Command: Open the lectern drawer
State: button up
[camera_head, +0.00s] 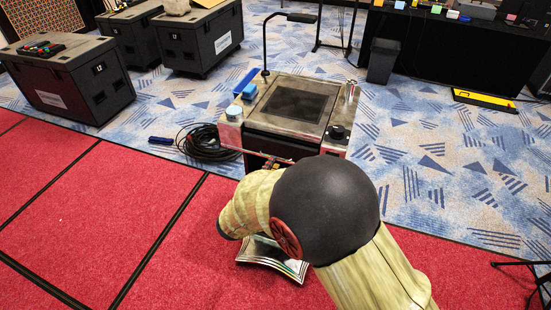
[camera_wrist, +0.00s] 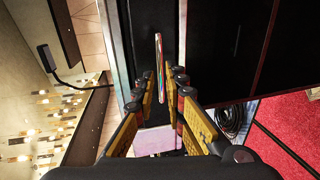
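The lectern (camera_head: 259,103) stands in the middle of the head view, with a framed dark panel in its top and a black front. A thin bar handle (camera_head: 266,155) crosses its front below the top edge. My arm covers the lower front, so how far the drawer is out cannot be told there. In the wrist view, the bar handle (camera_wrist: 159,50) stands out from the black front (camera_wrist: 215,45) and runs between the fingertips of my gripper (camera_wrist: 163,78). The fingers are apart, one on each side of the bar, with gaps visible. In the head view the gripper is mostly hidden behind my arm.
A gooseneck lamp (camera_head: 266,40) rises behind the lectern top. A blue tray (camera_head: 246,81) and a round tin (camera_head: 234,112) are at its left edge. A coiled black cable (camera_head: 205,141) lies left of it. Black cases (camera_head: 70,82) stand farther left. Red carpet at front left is clear.

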jog(key=b+x, duration=0.1)
jog(key=x, duration=0.4)
grip_shut()
jog(key=shift+s, duration=0.1)
dwell(0.8)
